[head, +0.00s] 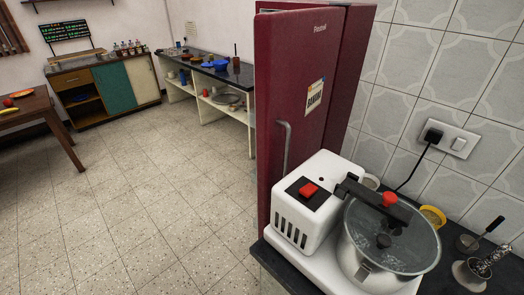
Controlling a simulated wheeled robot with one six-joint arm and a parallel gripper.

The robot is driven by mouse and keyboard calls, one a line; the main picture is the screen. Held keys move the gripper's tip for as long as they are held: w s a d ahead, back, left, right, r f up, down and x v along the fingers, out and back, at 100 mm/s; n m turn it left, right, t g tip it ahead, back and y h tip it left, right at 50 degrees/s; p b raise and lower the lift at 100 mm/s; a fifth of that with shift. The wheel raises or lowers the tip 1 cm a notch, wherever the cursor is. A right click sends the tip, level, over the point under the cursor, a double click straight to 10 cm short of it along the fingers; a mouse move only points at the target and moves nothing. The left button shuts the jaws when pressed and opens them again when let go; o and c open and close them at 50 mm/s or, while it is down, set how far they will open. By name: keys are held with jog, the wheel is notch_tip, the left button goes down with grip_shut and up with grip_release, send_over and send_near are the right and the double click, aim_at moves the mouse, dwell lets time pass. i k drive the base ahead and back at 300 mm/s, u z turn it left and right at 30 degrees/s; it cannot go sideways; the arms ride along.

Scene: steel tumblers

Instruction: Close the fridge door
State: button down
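The dark red fridge (357,70) stands right of centre in the head view, near the tiled wall. Its tall red door (300,90) shows its outer face, with a brand name near the top and a yellow-and-white sticker. The lower part of the door is hidden behind the white appliance. The inside of the fridge is not visible, and I cannot tell from this angle how far the door stands open. My gripper is not in view.
A white appliance (300,200) with a red switch and a lidded steel pot (365,260) stand on the dark counter (442,280), in front of the fridge. The speckled floor (140,220) at left is clear. A wooden table (30,108) and low shelves (205,100) stand farther back.

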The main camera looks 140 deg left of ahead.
aim_at(296, 51)
jog(key=u, duration=4)
jog(key=i, duration=0.45)
jog(key=k, duration=0.45)
jog(key=u, duration=1.45)
jog(key=i, duration=2.2)
jog(key=z, duration=2.7)
